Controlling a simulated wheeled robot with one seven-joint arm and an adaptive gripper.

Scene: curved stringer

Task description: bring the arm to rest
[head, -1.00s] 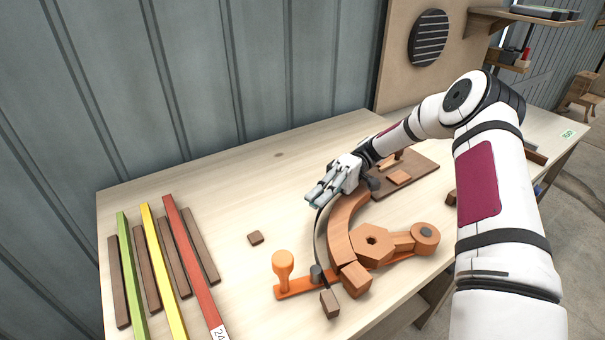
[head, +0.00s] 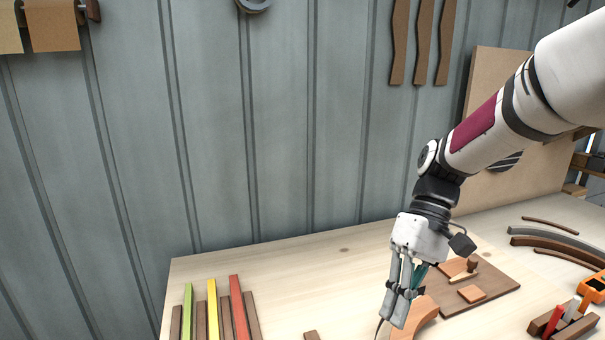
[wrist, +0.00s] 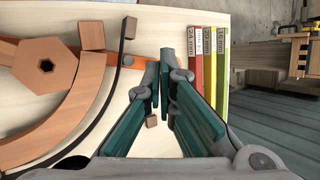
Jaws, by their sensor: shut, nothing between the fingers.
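My gripper (head: 394,318) hangs from my raised arm above the bench in the head view, fingers pointing down. Its fingers are together and empty; it also shows in the wrist view (wrist: 158,72). I cannot tell exactly how far the fingertips are above the bench.
Red (head: 239,308), yellow and green bars lie among brown strips at the left. A brown board (head: 502,278) with small pieces lies right of my gripper. A small brown block (wrist: 151,121) lies under the fingers. Dark curved strips (head: 555,245) lie at the right.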

